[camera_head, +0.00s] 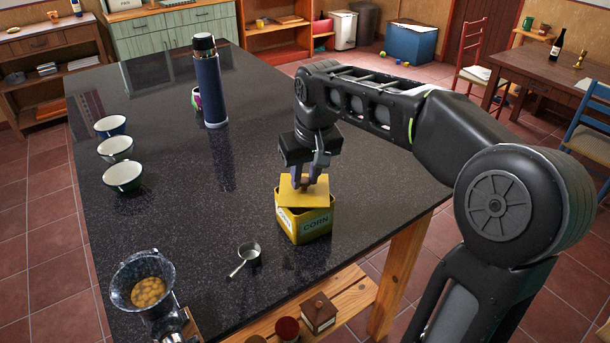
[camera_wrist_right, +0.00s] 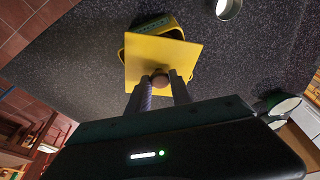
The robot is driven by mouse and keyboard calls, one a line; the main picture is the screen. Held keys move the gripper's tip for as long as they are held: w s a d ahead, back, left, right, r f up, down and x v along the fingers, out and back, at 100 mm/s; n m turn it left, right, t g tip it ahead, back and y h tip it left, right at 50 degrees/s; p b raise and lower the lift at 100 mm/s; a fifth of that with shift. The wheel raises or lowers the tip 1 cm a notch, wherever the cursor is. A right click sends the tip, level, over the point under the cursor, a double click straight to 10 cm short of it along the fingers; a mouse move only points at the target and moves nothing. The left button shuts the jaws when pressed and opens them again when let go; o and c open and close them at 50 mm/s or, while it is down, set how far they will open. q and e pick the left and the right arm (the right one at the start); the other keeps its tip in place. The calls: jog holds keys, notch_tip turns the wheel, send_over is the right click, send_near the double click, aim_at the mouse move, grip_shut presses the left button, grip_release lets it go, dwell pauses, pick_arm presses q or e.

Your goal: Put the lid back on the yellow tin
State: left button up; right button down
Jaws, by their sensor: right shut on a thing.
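The yellow tin (camera_head: 305,226) with "CORN" labels stands on the dark speckled counter near its front right edge. Its upper part also shows in the right wrist view (camera_wrist_right: 153,27), partly hidden behind the lid. The square yellow lid (camera_head: 292,194) has a round brown knob (camera_wrist_right: 161,80). My right gripper (camera_head: 305,184) is shut on the knob and holds the lid over the tin's opening. The lid looks tilted and turned relative to the tin, with part of the opening showing. I cannot tell whether the lid touches the rim. My left gripper is not in view.
A metal measuring cup (camera_head: 249,252) lies just left of the tin. A grinder with yellow contents (camera_head: 146,286) is at the front left. Three cups (camera_head: 122,175) line the left edge, and a tall blue flask (camera_head: 210,88) stands farther back. The middle counter is clear.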

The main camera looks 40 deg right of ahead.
dwell(0.8)
jog(key=c, duration=0.6)
grip_release()
jog(key=shift+r+p, duration=2.8)
jog(key=shift+r, duration=0.7)
grip_shut()
